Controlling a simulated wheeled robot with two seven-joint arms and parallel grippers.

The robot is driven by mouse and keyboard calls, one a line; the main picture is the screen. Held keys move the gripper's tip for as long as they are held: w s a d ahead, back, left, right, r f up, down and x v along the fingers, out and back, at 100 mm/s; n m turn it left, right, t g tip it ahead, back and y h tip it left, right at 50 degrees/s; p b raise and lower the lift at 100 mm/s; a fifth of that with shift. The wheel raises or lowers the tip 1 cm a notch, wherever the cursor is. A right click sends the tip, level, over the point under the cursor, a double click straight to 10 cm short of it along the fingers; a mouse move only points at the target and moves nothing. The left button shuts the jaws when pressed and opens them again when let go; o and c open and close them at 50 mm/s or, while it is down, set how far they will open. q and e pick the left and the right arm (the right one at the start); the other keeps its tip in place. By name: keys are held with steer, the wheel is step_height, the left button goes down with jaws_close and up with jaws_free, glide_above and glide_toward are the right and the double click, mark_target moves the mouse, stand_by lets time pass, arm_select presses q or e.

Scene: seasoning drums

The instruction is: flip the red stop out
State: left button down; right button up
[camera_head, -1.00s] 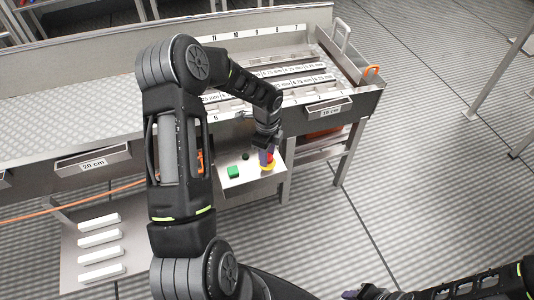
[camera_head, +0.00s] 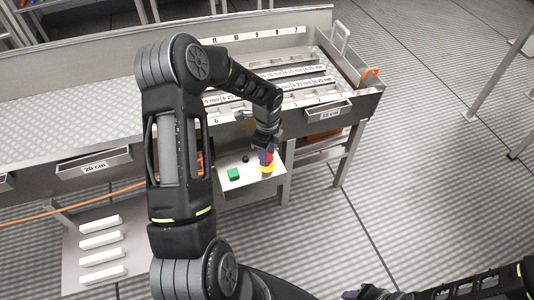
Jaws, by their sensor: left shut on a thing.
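The red stop (camera_head: 272,157) shows as a small red piece above a yellow round base (camera_head: 267,168) on the small metal shelf at the front of the bench.
A green block (camera_head: 233,174) and a small dark green knob (camera_head: 245,158) sit left of the yellow base on the metal shelf (camera_head: 250,184). White bars (camera_head: 100,239) lie on a lower tray at left. The bench has numbered, labelled slots and drawers. Open floor lies to the right.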

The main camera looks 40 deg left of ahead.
arm_select(q)
steer(key=c, duration=0.9)
jaws_free()
steer(key=shift+r, duration=0.1)
steer(key=shift+r, duration=0.15)
step_height(320, 180, up, 8)
steer(key=shift+f, duration=0.2)
steer(key=shift+w, duration=0.1)
